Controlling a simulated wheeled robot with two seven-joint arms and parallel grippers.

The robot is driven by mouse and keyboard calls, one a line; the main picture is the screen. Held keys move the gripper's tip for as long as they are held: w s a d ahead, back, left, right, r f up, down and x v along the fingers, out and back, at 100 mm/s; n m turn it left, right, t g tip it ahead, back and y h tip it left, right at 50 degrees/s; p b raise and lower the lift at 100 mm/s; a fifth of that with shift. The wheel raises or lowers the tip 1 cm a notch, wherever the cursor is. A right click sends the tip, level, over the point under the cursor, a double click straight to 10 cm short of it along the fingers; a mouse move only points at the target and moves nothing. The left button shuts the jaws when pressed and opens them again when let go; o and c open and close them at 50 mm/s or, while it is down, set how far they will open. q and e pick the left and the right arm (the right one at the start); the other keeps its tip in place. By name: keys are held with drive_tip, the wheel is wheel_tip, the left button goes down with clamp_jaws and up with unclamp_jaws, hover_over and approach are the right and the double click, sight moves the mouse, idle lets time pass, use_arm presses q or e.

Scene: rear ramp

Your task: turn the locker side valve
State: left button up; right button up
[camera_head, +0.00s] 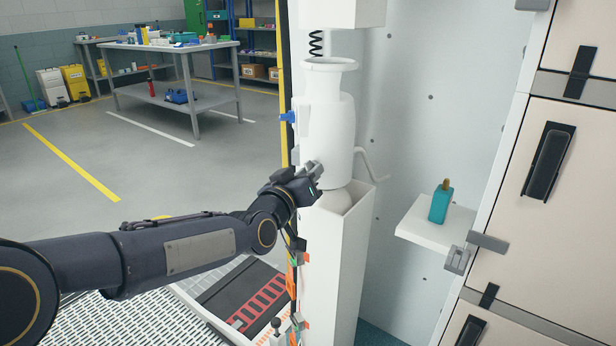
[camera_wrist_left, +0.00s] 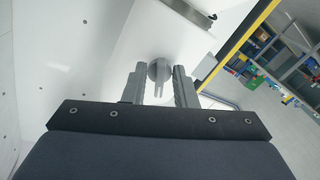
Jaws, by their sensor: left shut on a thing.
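A white tank-like vessel (camera_head: 327,125) stands upright on a white box-shaped column, with a blue fitting (camera_head: 288,117) on its left side. My left gripper (camera_head: 313,173) is at the vessel's lower front side. In the left wrist view the two fingers of my left gripper (camera_wrist_left: 162,86) stand on either side of a small grey round valve part (camera_wrist_left: 159,70), against a white surface. I take this to be the side valve, and the gripper is shut on it. In the head view the hand mostly hides this part. My right gripper is not in view.
A white shelf (camera_head: 420,232) holds a teal bottle (camera_head: 439,204) to the right. Locker doors with black handles (camera_head: 549,160) stand at the right edge. A workbench (camera_head: 160,47) is far back left. The floor between is clear. A yellow-edged post runs left of the vessel.

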use_arm(q)
drive_tip(key=m, duration=0.4)
drive_tip(key=shift+a+f+m, duration=0.1)
drive_tip(key=shift+f+m, duration=0.05)
drive_tip(key=shift+m, duration=0.25)
idle(0.4)
drive_tip(key=o, duration=0.6)
drive_tip(key=v, duration=0.8)
